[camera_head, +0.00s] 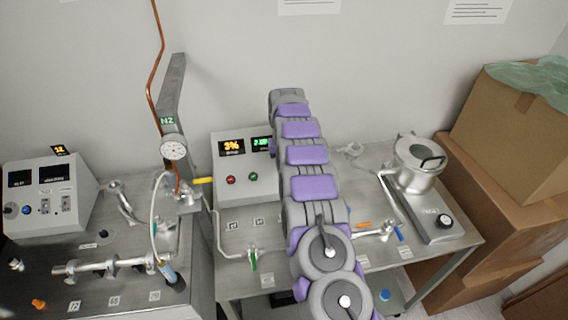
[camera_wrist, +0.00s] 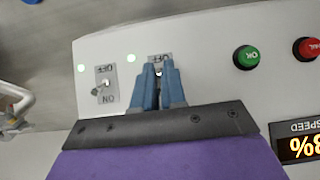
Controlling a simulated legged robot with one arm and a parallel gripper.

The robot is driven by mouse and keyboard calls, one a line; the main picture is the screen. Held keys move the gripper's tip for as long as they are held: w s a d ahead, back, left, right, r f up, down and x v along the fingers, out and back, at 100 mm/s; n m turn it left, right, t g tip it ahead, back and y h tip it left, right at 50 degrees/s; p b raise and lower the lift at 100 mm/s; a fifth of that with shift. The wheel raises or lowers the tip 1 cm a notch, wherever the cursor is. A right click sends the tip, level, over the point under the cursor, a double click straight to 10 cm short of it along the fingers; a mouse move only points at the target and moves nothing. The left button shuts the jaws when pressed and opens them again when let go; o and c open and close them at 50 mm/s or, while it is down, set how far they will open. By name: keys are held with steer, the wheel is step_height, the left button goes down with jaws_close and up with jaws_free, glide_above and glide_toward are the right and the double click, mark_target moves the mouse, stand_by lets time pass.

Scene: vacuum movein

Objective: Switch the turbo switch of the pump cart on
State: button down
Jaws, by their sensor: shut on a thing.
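The pump cart's control box (camera_head: 240,200) stands mid-table in the head view, its right part hidden by my arm. The wrist view shows its panel (camera_wrist: 205,60) upside down. My gripper (camera_wrist: 160,74) is at this panel, its blue fingers close together over a toggle switch whose plate (camera_wrist: 159,58) reads OFF at the top. The fingers are shut on that switch and hide most of its lever and ON label. A second toggle switch (camera_wrist: 103,86), with OFF and ON labels, is free to the left. No name is readable by either switch.
A green OK button (camera_wrist: 246,57), a red button (camera_wrist: 306,48) and a speed display (camera_wrist: 305,148) are right of the gripper. Another control box (camera_head: 48,190) stands far left. A metal pump (camera_head: 418,165) and cardboard boxes (camera_head: 505,200) are at right.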

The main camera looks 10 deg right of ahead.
steer(key=shift+w, duration=0.1)
stand_by(0.3)
stand_by(0.3)
steer(key=c, duration=1.2)
jaws_free()
step_height(320, 180, up, 17)
steer(key=w+p, duration=0.2)
steer(key=p, duration=1.5)
steer(key=shift+w, duration=0.2)
steer(key=shift+a+r+p, duration=0.1)
steer(key=shift+p, duration=0.3)
